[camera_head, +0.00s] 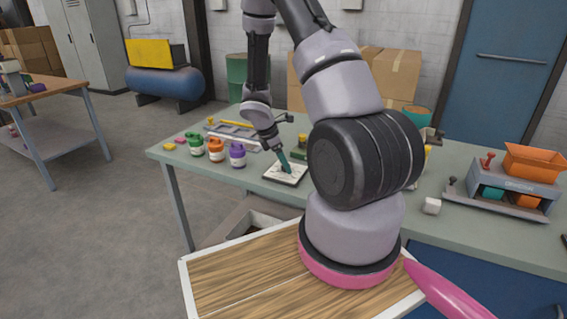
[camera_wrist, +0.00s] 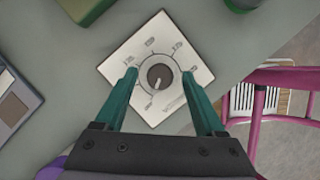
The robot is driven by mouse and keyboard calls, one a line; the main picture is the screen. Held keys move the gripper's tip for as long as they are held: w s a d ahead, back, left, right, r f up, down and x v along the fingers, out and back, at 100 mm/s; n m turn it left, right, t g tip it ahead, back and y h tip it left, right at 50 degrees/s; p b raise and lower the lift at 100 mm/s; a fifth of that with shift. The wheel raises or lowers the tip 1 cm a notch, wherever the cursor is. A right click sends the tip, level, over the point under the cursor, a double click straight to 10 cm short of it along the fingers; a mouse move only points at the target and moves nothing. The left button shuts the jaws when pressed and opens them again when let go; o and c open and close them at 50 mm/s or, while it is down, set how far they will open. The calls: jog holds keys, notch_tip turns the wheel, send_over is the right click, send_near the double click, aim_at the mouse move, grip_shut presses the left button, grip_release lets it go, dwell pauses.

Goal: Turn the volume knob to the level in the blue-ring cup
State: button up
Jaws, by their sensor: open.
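The volume knob (camera_wrist: 160,76) is a dark round dial with a light pointer line, pointing down and slightly left in the wrist view. It sits mid-plate on a white square plate (camera_wrist: 150,40) with printed marks around it. The plate (camera_head: 275,174) lies on the green-grey bench in the head view. My gripper (camera_wrist: 158,72) is open, with one green fingertip on each side of the knob and gaps between. In the head view my gripper (camera_head: 283,160) reaches down over the plate and hides the knob. I cannot make out a blue-ring cup in either view.
Green (camera_head: 195,146), orange (camera_head: 216,151) and purple (camera_head: 237,155) jars stand left of the plate. A machine with an orange hopper (camera_head: 534,161) and a small white cube (camera_head: 432,206) are at the right. A green object (camera_wrist: 242,4) is near the plate.

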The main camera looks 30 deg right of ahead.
grip_shut()
jog(key=shift+m, duration=0.3)
jog(key=m+g, duration=0.1)
jog(key=m, duration=0.1)
jog(key=m+y, duration=0.1)
jog(key=m, duration=0.1)
jog(key=shift+w+m+g, duration=0.2)
jog(key=shift+m+g, duration=0.1)
jog(key=shift+g, duration=0.1)
jog(key=m, duration=0.2)
jog(key=m+g+y, duration=0.1)
jog(key=m, duration=0.1)
jog(key=shift+w+d, duration=0.15)
grip_release()
